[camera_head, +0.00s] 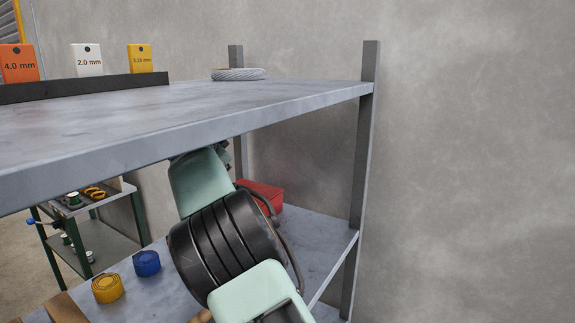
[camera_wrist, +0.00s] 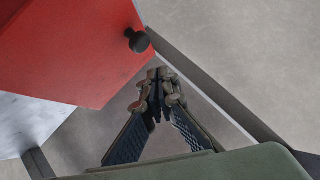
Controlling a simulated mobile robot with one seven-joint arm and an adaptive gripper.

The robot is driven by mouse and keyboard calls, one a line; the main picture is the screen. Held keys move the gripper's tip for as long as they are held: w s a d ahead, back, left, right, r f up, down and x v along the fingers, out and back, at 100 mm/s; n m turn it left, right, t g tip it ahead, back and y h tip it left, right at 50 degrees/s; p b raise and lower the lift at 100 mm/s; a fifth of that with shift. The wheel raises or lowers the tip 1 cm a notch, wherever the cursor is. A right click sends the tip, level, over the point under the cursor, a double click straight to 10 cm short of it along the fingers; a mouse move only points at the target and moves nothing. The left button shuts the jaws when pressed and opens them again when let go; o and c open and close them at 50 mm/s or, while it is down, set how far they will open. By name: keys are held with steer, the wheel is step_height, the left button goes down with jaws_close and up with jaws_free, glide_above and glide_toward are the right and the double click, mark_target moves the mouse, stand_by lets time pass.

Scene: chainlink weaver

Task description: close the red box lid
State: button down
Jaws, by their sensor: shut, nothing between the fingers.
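The red box (camera_head: 262,194) is on the lower shelf board near its back right, partly hidden behind my arm in the head view. In the wrist view a large red panel of it (camera_wrist: 65,55) fills the upper left, with a dark round knob (camera_wrist: 138,40) near its right edge. I cannot tell from these views how far the lid is open. My gripper (camera_wrist: 158,82) is shut and empty, its fingertips below and slightly right of the knob in the picture, apparently apart from the red panel. In the head view the gripper's fingers are not clearly visible.
The upper shelf board (camera_head: 200,105) lies just above my arm. Blue (camera_head: 147,263) and yellow (camera_head: 107,288) rolls lie on the lower board (camera_head: 310,240). A green cart (camera_head: 105,240) stands left. The wall is behind.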

steer(key=shift+w+a+f, duration=0.2)
steer(key=shift+a+f, duration=0.05)
steer(key=shift+f, duration=0.2)
steer(key=shift+w+a+f, duration=0.2)
steer(key=shift+f, duration=0.2)
steer(key=shift+w+a+f, duration=0.15)
steer(key=shift+a+f, duration=0.1)
steer(key=shift+f, duration=0.35)
steer(key=shift+w+a+f, duration=0.1)
steer(key=shift+a+f, duration=0.15)
steer(key=shift+f, duration=0.3)
steer(key=shift+f, duration=0.1)
